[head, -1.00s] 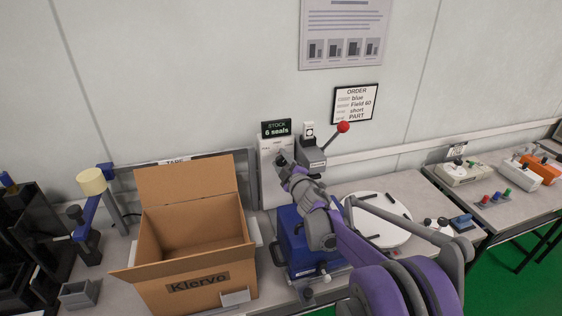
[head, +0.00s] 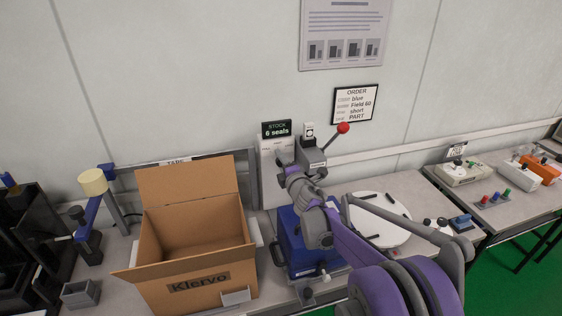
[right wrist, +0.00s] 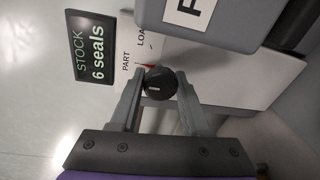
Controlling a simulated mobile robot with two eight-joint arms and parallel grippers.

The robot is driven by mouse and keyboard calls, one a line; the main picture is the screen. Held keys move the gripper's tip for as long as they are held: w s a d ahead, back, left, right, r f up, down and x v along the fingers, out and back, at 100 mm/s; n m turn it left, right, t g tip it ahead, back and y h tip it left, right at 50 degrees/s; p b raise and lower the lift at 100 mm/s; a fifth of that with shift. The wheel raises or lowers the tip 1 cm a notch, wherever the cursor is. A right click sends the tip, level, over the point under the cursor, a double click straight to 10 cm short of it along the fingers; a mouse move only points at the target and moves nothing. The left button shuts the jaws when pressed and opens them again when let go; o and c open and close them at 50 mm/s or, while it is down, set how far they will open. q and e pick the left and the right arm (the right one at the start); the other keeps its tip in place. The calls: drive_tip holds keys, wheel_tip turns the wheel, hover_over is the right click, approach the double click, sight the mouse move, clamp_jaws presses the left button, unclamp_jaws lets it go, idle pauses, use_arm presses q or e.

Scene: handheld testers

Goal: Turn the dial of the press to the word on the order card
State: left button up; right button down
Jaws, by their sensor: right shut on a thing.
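The press (head: 311,157) stands against the wall, grey with a red-ball lever (head: 343,128). Its dial, a round black knob (right wrist: 160,83), sits on a white plate (right wrist: 146,48) printed PART and LOAD in the right wrist view. A small red mark shows just above the knob. My right gripper (right wrist: 160,92) is shut on the dial, one finger on each side. In the head view my right gripper (head: 287,167) and arm hide the dial. My left gripper is out of view.
A dark STOCK 6 seals sign (head: 276,129) is beside the press. A white round plate (head: 381,232) lies to the right.

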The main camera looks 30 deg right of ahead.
idle(0.5)
drive_tip(key=shift+c, duration=1.9)
unclamp_jaws()
drive_tip(key=shift+s, duration=0.15)
drive_tip(key=v, duration=1)
drive_tip(key=shift+s+a+b, duration=0.1)
drive_tip(key=shift+s+b, duration=0.2)
